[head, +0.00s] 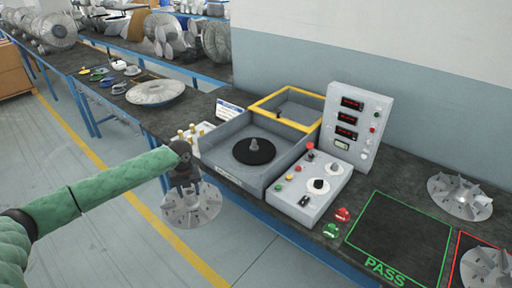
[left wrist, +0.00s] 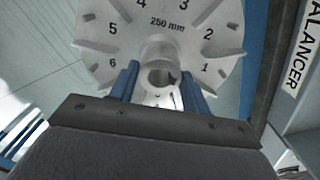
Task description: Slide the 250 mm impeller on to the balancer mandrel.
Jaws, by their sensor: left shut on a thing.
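My left gripper (head: 186,184) is shut on the hub of a grey bladed impeller (head: 192,212), which hangs in front of the bench edge, left of the balancer. In the left wrist view the impeller (left wrist: 205,18) shows "250 mm" and numbers around its plate; the blue fingers (left wrist: 160,85) stand on either side of its round hub, whose bore is open. The balancer mandrel (head: 254,144) is a short grey stub, bare, on a dark disc (head: 262,155) inside the grey balancer box (head: 226,143). The impeller is apart from the mandrel. My right gripper is out of view.
A yellow-framed guard (head: 262,102) stands open behind the disc. A control box (head: 304,190) and display panel (head: 357,130) are to its right. Other impellers (head: 460,194) lie near the green PASS area (head: 400,230) and a red-outlined area.

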